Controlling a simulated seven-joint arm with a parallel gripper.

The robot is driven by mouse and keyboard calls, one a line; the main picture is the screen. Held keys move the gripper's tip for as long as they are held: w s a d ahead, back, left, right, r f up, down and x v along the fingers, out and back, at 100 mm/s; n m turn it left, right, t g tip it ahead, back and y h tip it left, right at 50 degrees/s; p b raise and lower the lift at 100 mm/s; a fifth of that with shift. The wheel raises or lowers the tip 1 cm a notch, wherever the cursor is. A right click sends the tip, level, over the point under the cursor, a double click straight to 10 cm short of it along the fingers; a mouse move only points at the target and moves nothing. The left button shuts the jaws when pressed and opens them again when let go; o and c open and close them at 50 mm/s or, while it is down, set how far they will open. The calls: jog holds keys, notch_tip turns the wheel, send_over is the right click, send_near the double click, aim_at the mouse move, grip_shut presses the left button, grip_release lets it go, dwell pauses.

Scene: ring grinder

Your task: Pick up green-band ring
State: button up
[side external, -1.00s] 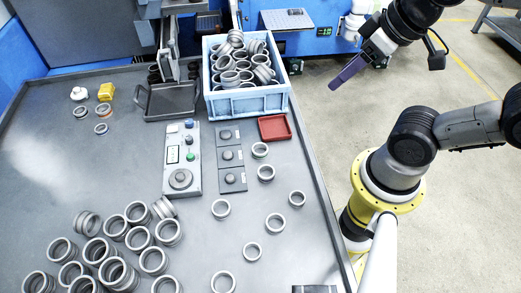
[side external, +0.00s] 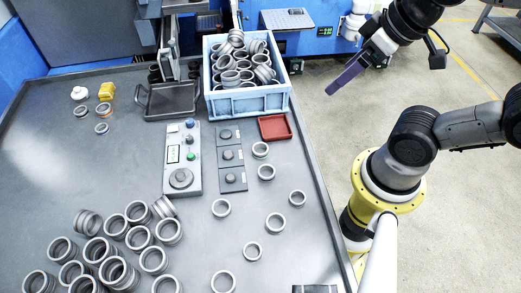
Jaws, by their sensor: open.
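Many grey metal rings lie on the dark table, and no green band can be made out on any of them at this size. Several loose rings (side external: 221,208) lie spread on the right part of the table. A few small rings (side external: 101,128) lie at the upper left by a yellow block. My gripper (side external: 331,91), with long purple fingers, hangs over the floor to the right of the blue crate. It is open and empty, far from the table's rings. Its fingers overlap in this view.
A blue crate (side external: 249,104) full of rings stands at the table's back right, a red tray (side external: 274,127) below it. A control panel (side external: 181,160), a plate with three knobs (side external: 231,158) and a dark tray (side external: 172,101) stand mid-table. Heaped rings (side external: 95,250) fill the front left.

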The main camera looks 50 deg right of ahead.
jog(key=n, duration=0.1)
jog(key=n+g, duration=0.4)
jog(key=n, duration=1.2)
send_over(261, 145)
jog(key=a, duration=0.1)
notch_tip(261, 145, down, 15)
jog(key=shift+g, duration=0.8)
jog(key=f, duration=0.5)
jog(key=s+f, duration=0.1)
jog(key=f, duration=0.9)
jog(key=shift+s+a, duration=0.15)
jog(key=shift+s, duration=0.15)
jog(key=shift+w+a+f, duration=0.1)
jog(key=shift+w+f, duration=0.05)
jog(key=shift+f, duration=1.25)
jog(key=shift+w+f, duration=0.1)
jog(key=shift+f, duration=1.3)
